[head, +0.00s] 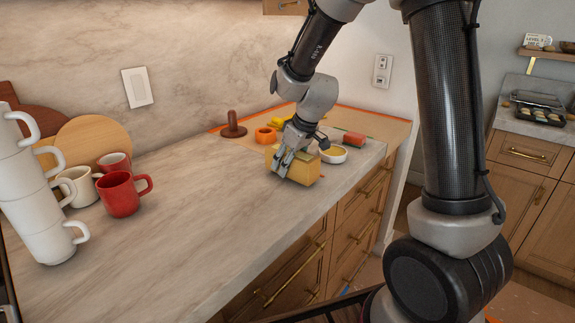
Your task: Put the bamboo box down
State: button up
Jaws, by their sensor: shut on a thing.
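The bamboo box (306,170) is a small yellow-tan block near the far right part of the marble counter. My gripper (287,165) comes down on it from above and is shut on it, with its fingers against the near side. The box looks slightly tilted. I cannot tell whether its underside touches the counter. The gripper hides part of its top and left side.
A white bowl (333,154) stands close behind the box, with an orange ring-shaped item (265,135), a brown wooden piece (233,128) and a red block (354,139) near. Stacked white mugs (40,205) and a red mug (121,196) stand left. The counter's middle (200,200) is clear.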

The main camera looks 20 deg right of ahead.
jog(key=shift+f, duration=0.45)
jog(key=shift+f, duration=0.15)
jog(key=o, duration=1.2)
jog(key=v, duration=1.2)
jog(key=shift+s, duration=0.15)
jog(key=s+d+r+m, duration=0.1)
jog(key=s+d, duration=0.3)
jog(key=s, duration=0.4)
jog(key=s+d+r+m+h, duration=0.1)
jog(key=s+d+r+m, duration=0.1)
jog(key=s, duration=0.6)
jog(key=s+d+r+m+h, duration=0.1)
jog(key=s+d+r+m, duration=0.1)
jog(key=s+d, duration=0.3)
jog(key=s+m, duration=0.1)
jog(key=s, duration=0.2)
jog(key=shift+s+d+r+m+t, duration=0.25)
jog(key=shift+d+m+t, duration=0.05)
jog(key=shift+d+m, duration=0.1)
